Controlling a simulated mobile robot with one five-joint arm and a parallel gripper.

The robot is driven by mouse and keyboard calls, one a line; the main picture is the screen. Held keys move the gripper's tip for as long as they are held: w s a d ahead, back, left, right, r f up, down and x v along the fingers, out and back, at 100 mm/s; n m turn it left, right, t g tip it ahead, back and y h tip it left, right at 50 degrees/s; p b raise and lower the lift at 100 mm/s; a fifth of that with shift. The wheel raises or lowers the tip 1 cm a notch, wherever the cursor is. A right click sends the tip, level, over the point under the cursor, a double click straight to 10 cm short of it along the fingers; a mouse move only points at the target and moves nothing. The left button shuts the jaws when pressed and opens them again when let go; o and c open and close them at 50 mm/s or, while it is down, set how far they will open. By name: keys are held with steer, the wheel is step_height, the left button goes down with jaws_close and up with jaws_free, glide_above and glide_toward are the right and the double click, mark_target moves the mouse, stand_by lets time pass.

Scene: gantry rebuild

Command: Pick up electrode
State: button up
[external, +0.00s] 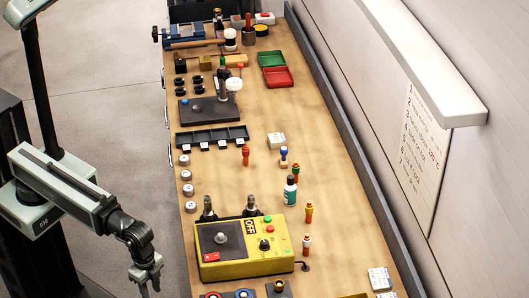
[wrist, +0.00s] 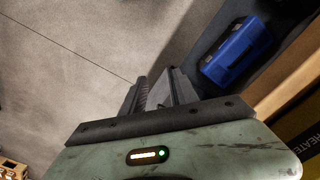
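I cannot tell for certain which thing is the electrode. The wrist view shows the fingers (wrist: 157,92) over grey floor.
A yellow control box (external: 215,262) stands at the bench's near left, between my gripper and the orange pieces. Green (external: 270,58) and red (external: 278,77) trays lie farther back. A blue case (wrist: 236,50) shows in the wrist view.

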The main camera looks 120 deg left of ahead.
steer(key=shift+o, duration=1.4)
